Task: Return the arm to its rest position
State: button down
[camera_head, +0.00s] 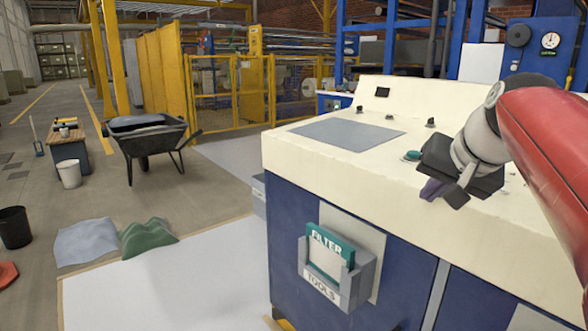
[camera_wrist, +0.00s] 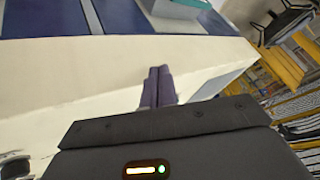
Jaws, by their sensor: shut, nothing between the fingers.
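My gripper (camera_head: 447,194) is at the right in the head view, over the cream top of the console (camera_head: 350,160). Its fingers point down and to the left, close to the console's front edge. In the wrist view the two purple-grey fingers (camera_wrist: 157,87) lie side by side, shut, with nothing between them. My red and grey arm reaches in from the right edge of the head view. Whether the gripper touches the console top cannot be told.
A holder marked TOOLS (camera_head: 335,285) with a teal FILTER item (camera_head: 328,250) is on the console's blue front. Small knobs (camera_head: 430,123) stand on the top. A wheelbarrow (camera_head: 145,135), a white bucket (camera_head: 69,174) and cloths (camera_head: 147,237) are on the floor at left.

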jog(key=s+a+f+n+g, duration=0.1)
jog(key=s+a+f, duration=0.3)
jog(key=s+f, duration=0.5)
jog(key=s+a+f+n+g+h, duration=0.1)
jog(key=s+a+f+n, duration=0.2)
jog(key=s+f, duration=0.6)
notch_tip(320, 180, down, 4)
jog(key=shift+s+a+f, duration=0.15)
jog(key=shift+s+a, duration=0.05)
jog(key=shift+a, duration=0.2)
